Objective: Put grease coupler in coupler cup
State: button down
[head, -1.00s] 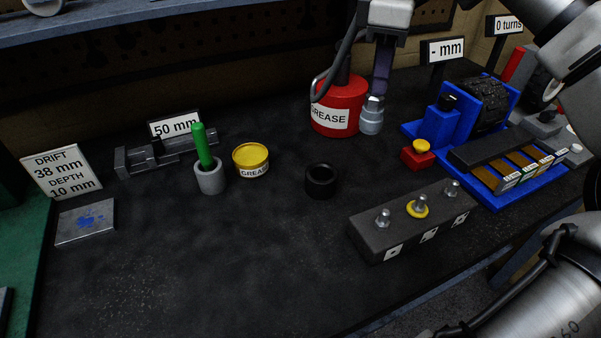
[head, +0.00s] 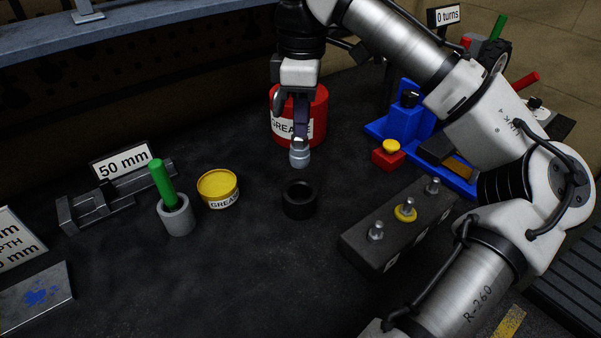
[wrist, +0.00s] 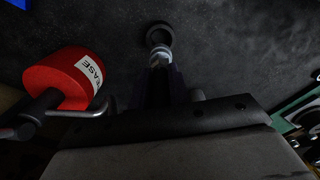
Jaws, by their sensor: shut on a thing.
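My gripper (head: 300,135) is shut on the grease coupler (head: 299,156), a small silvery stepped cylinder hanging below the fingers. The coupler cup (head: 300,204), a black open-topped ring, stands on the bench. In the head view the coupler appears just behind and above the cup, apart from it. In the wrist view the coupler (wrist: 159,58) sits at the fingertips, with the black cup (wrist: 159,32) beyond it. The cup's inside is dark. The fingertips are partly hidden by the dark finger bodies in the wrist view.
A red grease canister (head: 318,112) stands close behind my gripper. A yellow grease tin (head: 218,190) and a grey holder (head: 177,218) with a green-handled tool are left of the cup. A dark block with studs (head: 395,232) is at right. The bench front is clear.

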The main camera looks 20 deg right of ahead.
notch_tip(320, 180, down, 12)
jog(key=shift+r+p, duration=0.15)
jog(key=shift+p, duration=0.3)
jog(key=c, duration=1.3)
grip_release()
notch_tip(320, 180, up, 12)
jog(key=shift+r+b, duration=0.1)
jog(key=shift+b, duration=0.45)
